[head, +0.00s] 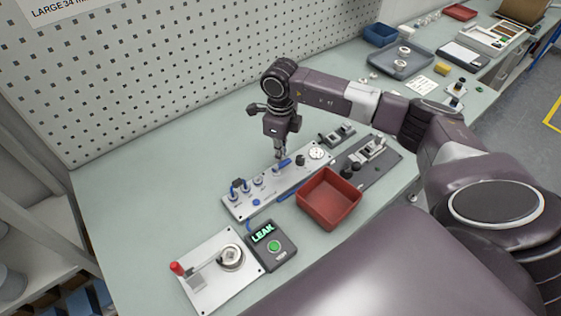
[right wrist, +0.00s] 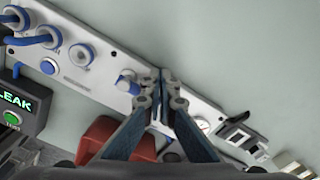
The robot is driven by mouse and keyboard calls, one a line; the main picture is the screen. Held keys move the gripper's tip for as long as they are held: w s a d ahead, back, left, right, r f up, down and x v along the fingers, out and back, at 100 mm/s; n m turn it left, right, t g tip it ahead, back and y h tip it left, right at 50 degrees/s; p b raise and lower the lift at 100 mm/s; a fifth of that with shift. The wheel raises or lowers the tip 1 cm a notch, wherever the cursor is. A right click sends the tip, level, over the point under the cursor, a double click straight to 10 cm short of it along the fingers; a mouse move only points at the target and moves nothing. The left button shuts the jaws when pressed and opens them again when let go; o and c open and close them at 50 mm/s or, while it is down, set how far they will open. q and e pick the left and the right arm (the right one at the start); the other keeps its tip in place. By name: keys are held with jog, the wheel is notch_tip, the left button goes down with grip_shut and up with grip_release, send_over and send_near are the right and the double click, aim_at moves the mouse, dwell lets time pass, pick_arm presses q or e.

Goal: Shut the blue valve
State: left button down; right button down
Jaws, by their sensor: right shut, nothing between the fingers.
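The blue valve (head: 283,164) has a blue lever handle and sits on a white panel (head: 240,209) with several blue fittings and a round gauge (head: 316,153). In the right wrist view the valve's blue part (right wrist: 127,83) lies just left of my fingertips. My right gripper (head: 281,154) is shut and empty, pointing down over the panel at the handle; I cannot tell whether it touches it. It also shows in the right wrist view (right wrist: 160,88). The fingers hide part of the valve. My left gripper is not in view.
A dark box (head: 280,258) shows a green LEAK sign and a green button. A red bin (head: 347,218) stands close in front of the panel. A plate with a red-knobbed lever (head: 177,268) lies at front left. Open table lies behind the panel, below the pegboard.

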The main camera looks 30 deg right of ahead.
jog(key=shift+r, duration=0.3)
jog(key=shift+s, duration=0.1)
